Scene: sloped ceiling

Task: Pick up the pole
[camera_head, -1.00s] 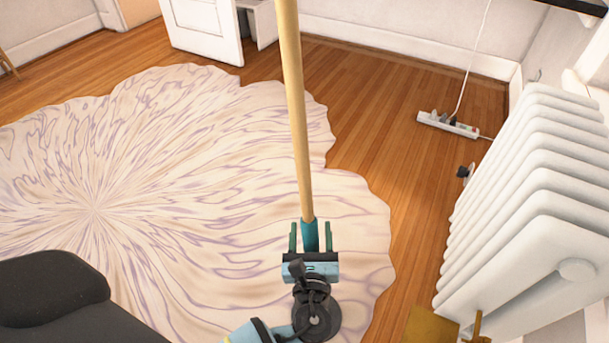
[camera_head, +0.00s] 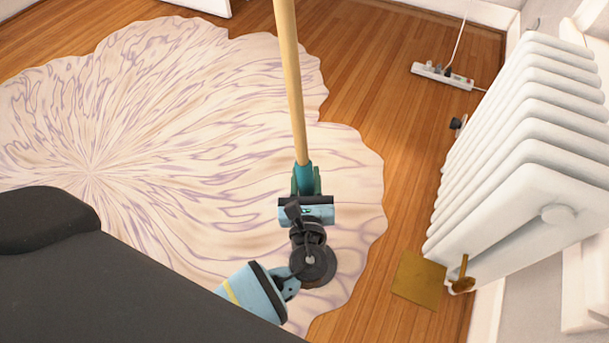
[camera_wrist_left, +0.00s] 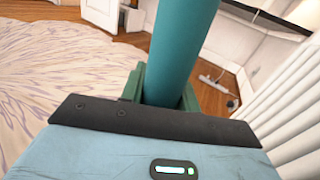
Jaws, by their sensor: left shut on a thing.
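The pole (camera_head: 293,85) is a long wooden stick with a teal lower end. In the head view it runs up from my left gripper and out of the top of the picture, leaning slightly. My left gripper (camera_head: 306,182) is shut on the teal end, with its green fingers against both sides. In the left wrist view the teal part of the pole (camera_wrist_left: 181,50) rises between the green fingers (camera_wrist_left: 160,85). The pole's top is out of view. My right gripper is not in view.
A pale, wavy-edged rug (camera_head: 210,110) covers much of the wooden floor. A white radiator (camera_head: 540,150) stands at the right, with a brass-coloured plate (camera_head: 418,280) by its foot. A power strip (camera_head: 443,76) lies on open floor at the back right.

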